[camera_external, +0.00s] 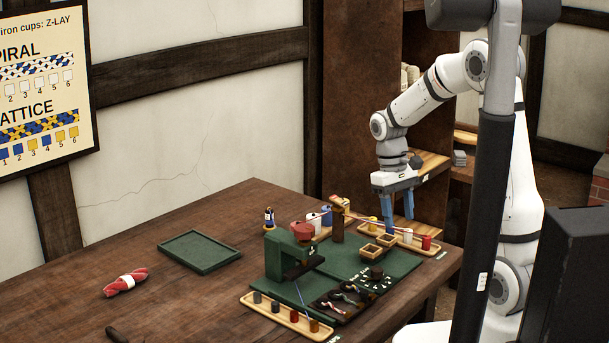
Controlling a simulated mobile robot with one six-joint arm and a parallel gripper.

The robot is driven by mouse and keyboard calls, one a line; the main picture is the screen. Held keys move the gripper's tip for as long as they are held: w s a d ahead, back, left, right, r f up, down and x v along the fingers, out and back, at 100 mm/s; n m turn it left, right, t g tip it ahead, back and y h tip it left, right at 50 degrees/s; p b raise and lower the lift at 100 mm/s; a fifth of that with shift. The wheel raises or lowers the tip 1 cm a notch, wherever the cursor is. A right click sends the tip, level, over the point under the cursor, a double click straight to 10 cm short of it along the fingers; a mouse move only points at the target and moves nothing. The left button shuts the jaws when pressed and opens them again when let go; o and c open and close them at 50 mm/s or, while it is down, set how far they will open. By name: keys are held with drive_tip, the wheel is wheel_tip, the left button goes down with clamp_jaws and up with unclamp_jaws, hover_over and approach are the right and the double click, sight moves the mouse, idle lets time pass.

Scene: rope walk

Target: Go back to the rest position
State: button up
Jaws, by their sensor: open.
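My gripper (399,210) has two blue fingers that point down with a gap between them. It is empty and hangs over the back right part of the table, close to a wooden tray (437,251) with coloured spools. A yellow spool (373,223) is just left of the fingers and a red spool (426,243) is to their lower right. I cannot tell how high the fingertips are above the tray. My white arm bends down to it from the right.
A green stand (285,258) and a green mat (335,262) fill the right half of the wooden table (190,290). A front spool tray (262,308) lies at the near edge. A green tray (200,251) and red bundle (125,281) lie left. A dark post stands in front of my arm.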

drive_tip(key=s+d+r+m+t, duration=0.2)
drive_tip(key=s+d+r+m, duration=0.1)
drive_tip(key=s+d, duration=0.3)
drive_tip(key=s+d+r+m+t+y, duration=0.1)
drive_tip(key=s+d+r+m+t, duration=0.2)
drive_tip(key=s+d, duration=0.3)
drive_tip(key=d+r, duration=0.1)
drive_tip(key=d, duration=0.2)
drive_tip(key=shift+d, duration=0.15)
drive_tip(key=shift+o, duration=0.2)
idle(1.6)
